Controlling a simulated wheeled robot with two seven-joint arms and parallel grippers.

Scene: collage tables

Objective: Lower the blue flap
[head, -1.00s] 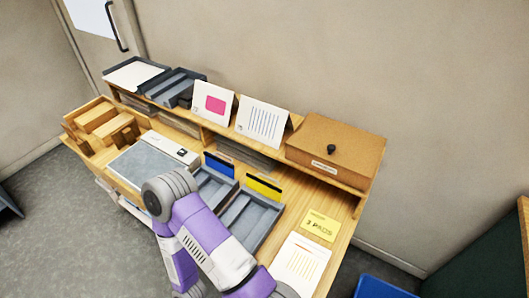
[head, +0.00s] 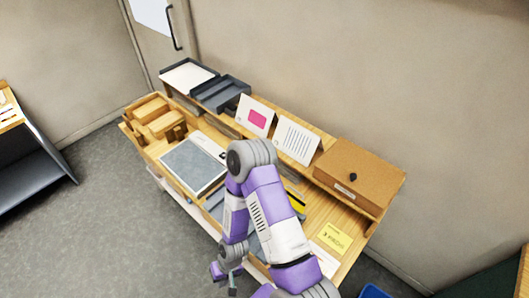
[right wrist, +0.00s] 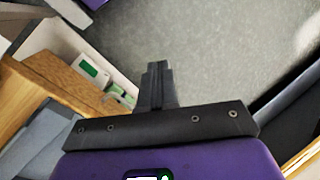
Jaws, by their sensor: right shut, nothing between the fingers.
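The blue flap is hidden behind my right arm in the head view. Beside where it stood, the yellow flap (head: 297,201) shows only in part past my arm. Of the grey trays below the flaps, a piece (head: 214,203) shows left of my arm. My right gripper (head: 224,274) hangs low in front of the table's front edge. In the right wrist view my right gripper's fingers (right wrist: 157,84) are together and empty, over the grey floor. My left gripper is not in view.
The wooden desk (head: 318,216) carries a brown box (head: 358,178) and cards on its raised shelf. A yellow note (head: 334,238) lies right of my arm. A wooden organizer (head: 152,118) stands at the left end. Floor (head: 120,220) before the desk is clear.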

